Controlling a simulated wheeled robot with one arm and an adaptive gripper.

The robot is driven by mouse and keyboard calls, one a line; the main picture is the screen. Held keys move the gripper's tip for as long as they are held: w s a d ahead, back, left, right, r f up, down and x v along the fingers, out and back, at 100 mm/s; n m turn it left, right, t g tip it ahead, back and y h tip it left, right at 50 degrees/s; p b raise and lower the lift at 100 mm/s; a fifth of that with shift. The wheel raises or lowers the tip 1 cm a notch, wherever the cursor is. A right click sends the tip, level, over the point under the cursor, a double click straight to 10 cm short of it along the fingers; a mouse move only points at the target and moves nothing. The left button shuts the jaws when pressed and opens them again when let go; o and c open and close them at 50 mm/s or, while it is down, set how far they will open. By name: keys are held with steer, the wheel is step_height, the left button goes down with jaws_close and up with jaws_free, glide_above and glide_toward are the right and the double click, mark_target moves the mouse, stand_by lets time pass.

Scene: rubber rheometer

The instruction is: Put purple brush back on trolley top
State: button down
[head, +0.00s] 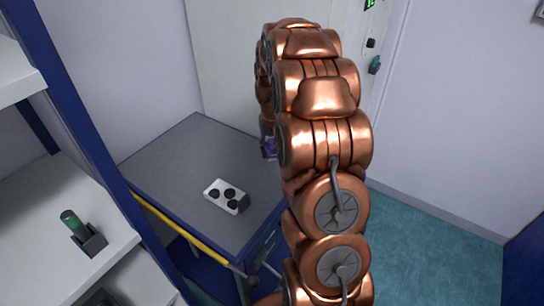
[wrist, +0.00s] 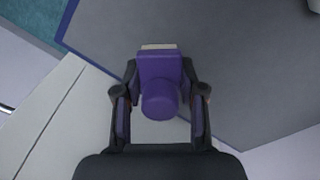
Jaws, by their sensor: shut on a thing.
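The purple brush (wrist: 160,90) is between the two fingers of my gripper (wrist: 160,103) in the wrist view. My gripper is shut on it. In the head view a small bit of purple (head: 270,149) shows beside my copper arm, which hides most of the brush and gripper. The grey trolley top (head: 165,165) with a blue edge lies left of my arm. In the wrist view the trolley top (wrist: 230,60) fills much of the area beyond the brush. I cannot tell whether the brush touches it.
A white block with dark round holes (head: 227,196) sits on the trolley top. A yellow rail (head: 178,228) runs along the trolley's near side. A white shelf unit with a blue post (head: 85,120) stands at left, holding a green-topped item in a dark holder (head: 83,233). The top's far left is clear.

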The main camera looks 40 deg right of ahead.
mark_target(272, 157)
steer(key=shift+f+p, duration=0.5)
steer(key=shift+f, duration=1.15)
steer(key=shift+f, duration=0.15)
steer(key=c, duration=0.7)
jaws_free()
